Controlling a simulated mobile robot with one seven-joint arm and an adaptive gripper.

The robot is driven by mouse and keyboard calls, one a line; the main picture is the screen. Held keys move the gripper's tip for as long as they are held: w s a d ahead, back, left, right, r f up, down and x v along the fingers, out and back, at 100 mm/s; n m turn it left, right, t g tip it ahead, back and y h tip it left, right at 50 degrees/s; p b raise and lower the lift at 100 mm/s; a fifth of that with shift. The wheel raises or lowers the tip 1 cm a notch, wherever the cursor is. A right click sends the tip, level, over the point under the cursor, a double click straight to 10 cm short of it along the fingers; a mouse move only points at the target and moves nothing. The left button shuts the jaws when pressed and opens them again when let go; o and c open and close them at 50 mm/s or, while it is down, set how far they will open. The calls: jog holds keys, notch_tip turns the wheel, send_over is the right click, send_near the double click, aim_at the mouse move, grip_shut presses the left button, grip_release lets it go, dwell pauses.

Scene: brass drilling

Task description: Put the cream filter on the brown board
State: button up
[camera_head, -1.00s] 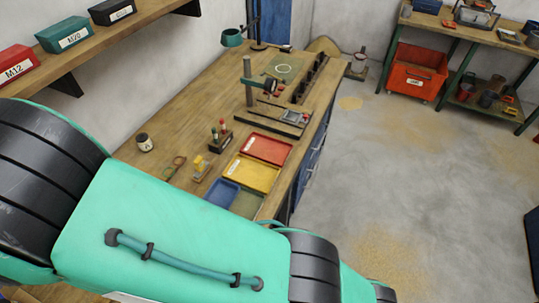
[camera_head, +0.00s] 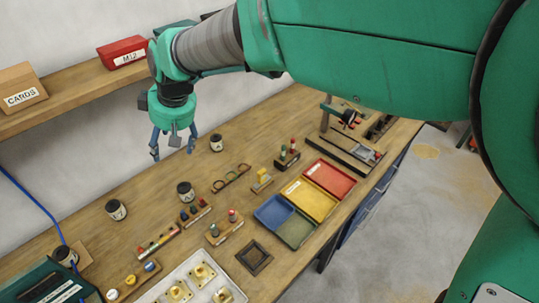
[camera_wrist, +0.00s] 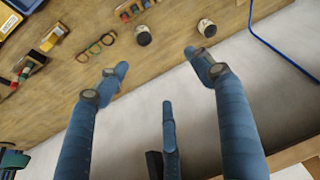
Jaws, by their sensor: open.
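My gripper (camera_head: 173,148) is open and empty. It hangs in front of the wall, above the bench's back edge, and its spread fingers also show in the wrist view (camera_wrist: 157,65). I cannot pick out the cream filter for certain. Several small brown wooden boards lie on the bench, one bearing red and green knobs (camera_head: 226,228); which is the brown board is unclear.
Dark-lidded jars (camera_head: 186,190) stand along the bench. Red, yellow, blue and green trays (camera_head: 333,178) lie at its right side. A white tray of brass parts (camera_head: 195,283) is at the front. A shelf (camera_head: 92,91) runs along the wall behind my gripper.

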jog(key=s+d+r+m+t+h, duration=0.1)
jog(key=s+d+r+m, duration=0.1)
jog(key=d, duration=0.7)
jog(key=s+d+r+m, duration=0.2)
jog(key=d, duration=0.8)
jog(key=s+d+r+m+t+h, duration=0.1)
jog(key=s+d+r+m, duration=0.15)
jog(key=d, duration=0.65)
jog(key=s+d+f+m+h, duration=0.1)
jog(key=s+d+m, duration=0.1)
jog(key=s+d, duration=0.5)
jog(key=s+d+f+m+t+h, duration=0.1)
jog(key=s+d+f+m, duration=0.1)
jog(key=s+d, duration=0.6)
jog(key=d+m, duration=0.1)
jog(key=d, duration=0.2)
jog(key=shift+d+f, duration=0.15)
jog(key=shift+d, duration=0.05)
